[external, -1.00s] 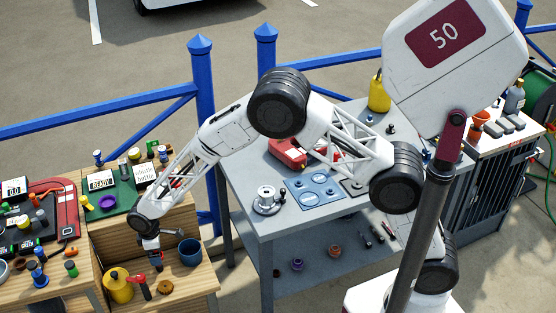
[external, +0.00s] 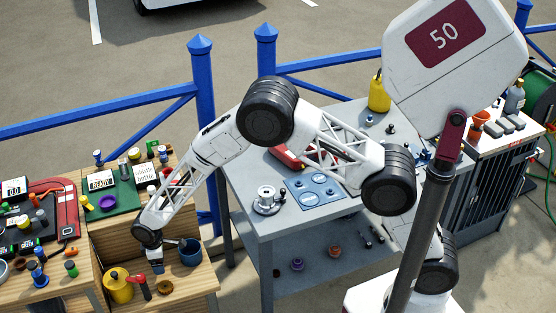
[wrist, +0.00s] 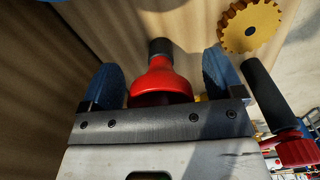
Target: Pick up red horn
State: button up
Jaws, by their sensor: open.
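The red horn (wrist: 160,82) has a flared red bell and a dark grip. In the wrist view it lies between the two blue fingers of my gripper (wrist: 163,78), with space on both sides. The bell is close to the gripper's palm and the dark end points away. My gripper is open. In the external view my gripper (external: 156,264) is low over the wooden lower shelf (external: 190,280), and I cannot make out the horn there.
A yellow pot (external: 118,286) and a red-and-black tool (external: 144,287) are left of my gripper. An orange gear (external: 165,287) lies in front, and a blue cup (external: 190,251) stands close on the right. A wooden step with a green board (external: 125,195) rises behind.

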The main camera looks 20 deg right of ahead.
dwell(0.4)
jog(key=c, duration=1.1)
jog(key=shift+r, duration=0.1)
jog(key=shift+r, duration=0.65)
jog(key=shift+s+d+r, duration=0.15)
jog(key=shift+r, duration=0.4)
jog(key=shift+s+d+r, duration=0.1)
jog(key=shift+d+r, duration=0.05)
jog(key=shift+r, duration=0.4)
jog(key=s+d, duration=0.3)
jog(key=d, duration=0.1)
jog(key=s+d+r, duration=0.1)
jog(key=s+d, duration=0.2)
jog(key=d, duration=0.1)
jog(key=s+d, duration=0.3)
jog(key=d, duration=0.1)
jog(key=shift+d+r, duration=0.15)
jog(key=shift+r, duration=0.05)
